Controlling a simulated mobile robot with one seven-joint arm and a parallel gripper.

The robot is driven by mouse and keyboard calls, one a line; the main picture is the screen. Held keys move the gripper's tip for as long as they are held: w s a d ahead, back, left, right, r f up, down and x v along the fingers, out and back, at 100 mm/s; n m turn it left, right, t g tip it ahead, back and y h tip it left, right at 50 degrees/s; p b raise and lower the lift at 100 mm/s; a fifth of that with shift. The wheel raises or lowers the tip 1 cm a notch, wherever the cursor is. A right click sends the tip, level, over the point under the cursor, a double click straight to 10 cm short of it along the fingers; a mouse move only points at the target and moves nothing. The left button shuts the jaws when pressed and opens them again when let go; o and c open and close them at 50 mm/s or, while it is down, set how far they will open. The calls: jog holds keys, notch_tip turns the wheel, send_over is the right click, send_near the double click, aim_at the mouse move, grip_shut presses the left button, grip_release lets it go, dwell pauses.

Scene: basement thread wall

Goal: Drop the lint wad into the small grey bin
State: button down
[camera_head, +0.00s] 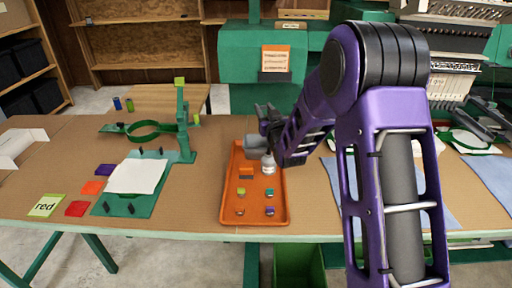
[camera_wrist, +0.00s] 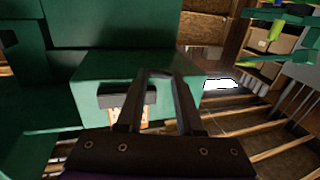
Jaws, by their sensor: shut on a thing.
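In the head view my gripper (camera_head: 264,113) is in the air above the far end of the orange tray, partly hidden by my purple arm.
A green hoop stand (camera_head: 186,125) rises at left. A green machine (camera_head: 245,60) stands behind the table. A green bin (camera_head: 298,265) is below the front edge.

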notch_tip(320, 180, down, 6)
jog(key=shift+a+r+b, duration=0.1)
jog(key=shift+b, duration=1)
jog(key=shift+c, duration=2.3)
grip_release()
jog(key=v, duration=1.7)
jog(key=shift+s, duration=0.2)
jog(key=shift+r, duration=0.1)
